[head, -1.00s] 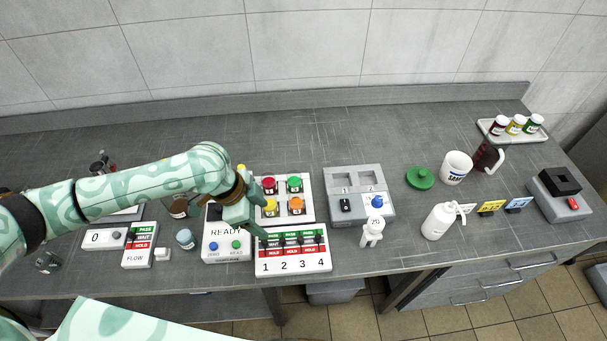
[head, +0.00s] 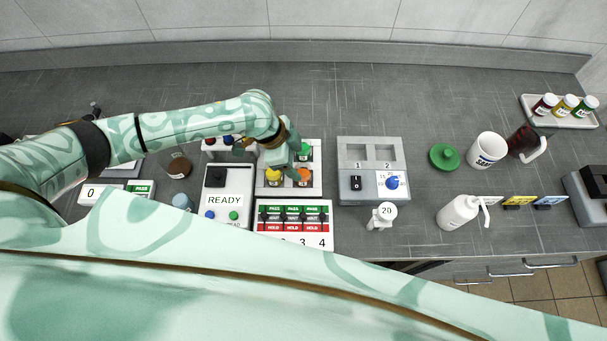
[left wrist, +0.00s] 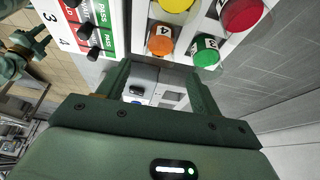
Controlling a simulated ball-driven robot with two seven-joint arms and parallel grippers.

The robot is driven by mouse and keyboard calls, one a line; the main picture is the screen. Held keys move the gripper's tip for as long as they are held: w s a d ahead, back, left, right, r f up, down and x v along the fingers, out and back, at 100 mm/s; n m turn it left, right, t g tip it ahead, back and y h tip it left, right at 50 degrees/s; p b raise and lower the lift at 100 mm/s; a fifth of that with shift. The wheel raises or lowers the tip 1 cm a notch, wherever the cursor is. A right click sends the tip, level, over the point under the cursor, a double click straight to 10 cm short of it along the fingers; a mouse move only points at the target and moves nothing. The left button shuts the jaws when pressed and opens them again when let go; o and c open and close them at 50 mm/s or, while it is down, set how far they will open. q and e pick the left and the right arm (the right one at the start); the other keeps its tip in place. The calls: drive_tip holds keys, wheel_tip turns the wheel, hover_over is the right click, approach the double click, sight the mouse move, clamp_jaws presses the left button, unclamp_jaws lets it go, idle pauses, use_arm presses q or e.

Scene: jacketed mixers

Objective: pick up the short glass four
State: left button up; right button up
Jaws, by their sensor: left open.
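The short glass four appears as an orange-capped jar marked 4 (left wrist: 160,40) in the left wrist view. In the head view its orange cap (head: 304,176) is at the front right of a white rack (head: 316,188). A green cap (head: 303,149) is behind it and a yellow cap (head: 273,175) is to its left. My left gripper (left wrist: 158,74) is open and empty, with its fingers pointing towards the rack, apart from the orange cap. In the head view the left gripper (head: 285,155) is above the rack and hides part of it.
A panel with PASS and HOLD switches (head: 293,240) stands in front of the rack. A READY box (head: 228,185) is to its left, and a grey two-slot device (head: 370,143) to its right.

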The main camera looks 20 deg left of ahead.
sight(299, 165)
use_arm(q)
drive_tip(key=x, duration=0.3)
drive_tip(key=b+x, duration=0.1)
drive_tip(key=x, duration=0.4)
drive_tip(key=shift+s, duration=0.1)
drive_tip(key=shift+r, duration=0.1)
drive_tip(key=c, duration=1.1)
